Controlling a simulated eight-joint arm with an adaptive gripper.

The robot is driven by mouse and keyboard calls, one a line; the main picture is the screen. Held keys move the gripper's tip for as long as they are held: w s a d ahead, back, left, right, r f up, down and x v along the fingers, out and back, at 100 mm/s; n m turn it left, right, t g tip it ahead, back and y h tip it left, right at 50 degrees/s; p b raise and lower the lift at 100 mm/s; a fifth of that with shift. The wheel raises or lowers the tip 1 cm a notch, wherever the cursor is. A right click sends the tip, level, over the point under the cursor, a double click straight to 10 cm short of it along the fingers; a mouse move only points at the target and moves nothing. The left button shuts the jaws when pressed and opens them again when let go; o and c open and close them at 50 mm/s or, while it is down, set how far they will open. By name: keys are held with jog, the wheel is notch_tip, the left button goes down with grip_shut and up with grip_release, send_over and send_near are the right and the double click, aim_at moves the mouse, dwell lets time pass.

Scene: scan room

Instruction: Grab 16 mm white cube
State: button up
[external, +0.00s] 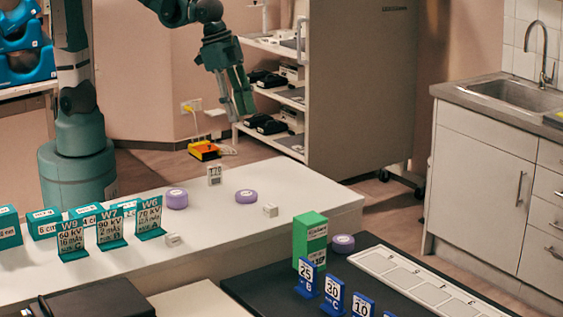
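Two small white blocks lie on the white table. One block (270,210) is at the right, near the purple discs. The other block (172,239) is near the front edge, beside the W6 sign. Their labels are too small to read, so I cannot tell which is 16 mm. My gripper (241,112) hangs in the air above the far side of the table, fingers pointing down, apart from both blocks. No object shows between the fingers, and their opening is unclear at this angle.
A white T20 block (214,175) stands upright between purple discs (177,199) and (246,196). Signs (110,229) and teal boxes (45,222) crowd the left. A green box (309,240) stands at the right on the dark surface. The table's right part is mostly free.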

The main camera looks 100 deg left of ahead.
jog(key=w+d+f+m+g+p, duration=0.1)
jog(key=w+d+f+m+p, duration=0.2)
jog(key=w+d, duration=0.45)
jog(key=m+g+p, duration=0.1)
jog(key=g+p, duration=0.1)
jog(key=p, duration=0.3)
send_near(270, 205)
jog(key=shift+y, duration=0.3)
jog(key=shift+w+d+f, duration=0.1)
jog(key=shift+d+f, duration=0.15)
jog(key=shift+f, duration=0.15)
jog(key=shift+f, duration=1.3)
jog(key=shift+f, duration=2.6)
